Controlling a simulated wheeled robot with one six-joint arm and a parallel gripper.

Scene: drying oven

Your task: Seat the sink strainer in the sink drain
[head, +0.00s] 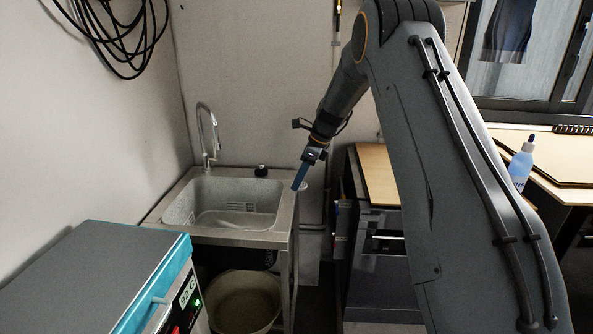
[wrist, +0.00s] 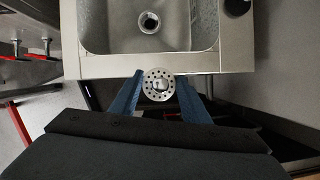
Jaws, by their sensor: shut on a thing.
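The sink strainer (wrist: 159,86) is a round, perforated metal disc with a knob in its middle. My gripper (wrist: 160,88) is shut on it, with a blue finger on each side. In the head view my gripper (head: 298,180) hangs at the right edge of the steel sink (head: 262,237), and the strainer is hard to make out there. In the wrist view the strainer is at the near rim of the sink (wrist: 100,66), outside the basin. The sink drain (wrist: 148,22) is a round dark-centred hole in the basin floor, beyond the strainer. In the head view the drain is hidden.
A curved tap (head: 208,135) stands at the sink's back left, and a small black knob (head: 261,171) is on its back rim. A drying oven (head: 110,275) stands in front left. A bucket (head: 243,302) is under the sink. A cabinet (head: 380,260) stands to the right.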

